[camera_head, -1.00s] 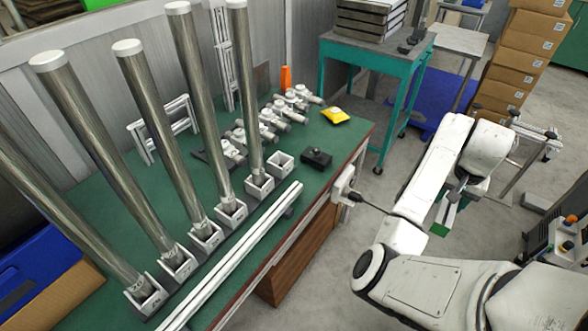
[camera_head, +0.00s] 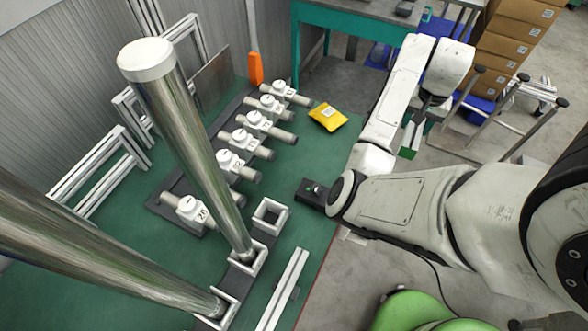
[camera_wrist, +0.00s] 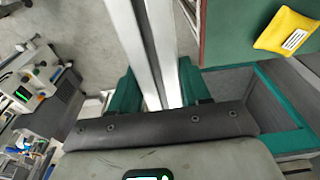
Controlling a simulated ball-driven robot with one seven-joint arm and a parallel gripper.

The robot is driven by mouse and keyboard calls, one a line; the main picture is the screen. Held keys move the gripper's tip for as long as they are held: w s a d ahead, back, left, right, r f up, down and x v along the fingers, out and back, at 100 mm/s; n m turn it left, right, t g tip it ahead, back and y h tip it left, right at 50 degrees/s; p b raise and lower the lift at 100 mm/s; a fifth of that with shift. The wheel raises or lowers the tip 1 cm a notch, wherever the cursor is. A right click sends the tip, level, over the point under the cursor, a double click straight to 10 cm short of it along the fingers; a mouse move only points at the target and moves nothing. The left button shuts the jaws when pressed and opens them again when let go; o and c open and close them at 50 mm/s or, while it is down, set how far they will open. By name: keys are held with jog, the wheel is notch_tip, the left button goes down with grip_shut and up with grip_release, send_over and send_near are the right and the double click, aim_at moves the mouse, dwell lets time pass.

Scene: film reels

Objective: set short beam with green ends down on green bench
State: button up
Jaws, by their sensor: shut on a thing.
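The beam (camera_head: 408,135) with green ends is held in my gripper (camera_head: 416,122), out over the floor right of the bench. One green end shows below the gripper in the head view; the rest is mostly hidden by the gripper. In the wrist view a pale grooved beam (camera_wrist: 147,45) runs up from between the jaws, with green parts beside it. The green bench (camera_head: 304,160) fills the left and middle of the head view. Its green top also shows at upper right in the wrist view (camera_wrist: 232,35), apart from the beam.
Tall steel columns (camera_head: 195,140) stand on the bench at left. A row of white-clamped parts (camera_head: 255,121), a yellow packet (camera_head: 328,116), a black box (camera_head: 313,193) and an empty square socket (camera_head: 270,216) occupy the top. A teal table (camera_head: 350,18) stands behind.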

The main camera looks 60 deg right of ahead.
jog(key=w+a+f, duration=0.2)
jog(key=w, duration=0.1)
jog(key=w+a+f, duration=0.2)
jog(key=w+f, duration=0.1)
jog(key=w, duration=0.1)
jog(key=w+a+f, duration=0.2)
jog(key=w+f, duration=0.1)
jog(key=w, duration=0.1)
jog(key=shift+a+f, duration=0.1)
jog(key=shift+a, duration=0.05)
jog(key=shift+w+a+f, duration=0.15)
jog(key=shift+w+f, duration=0.15)
jog(key=shift+f, duration=0.15)
jog(key=f, duration=0.1)
jog(key=f+p, duration=0.1)
jog(key=f, duration=0.1)
jog(key=shift+w+a, duration=0.2)
jog(key=shift+w, duration=0.1)
jog(key=shift+f, duration=0.4)
jog(key=shift+f, duration=0.1)
jog(key=o, duration=1.3)
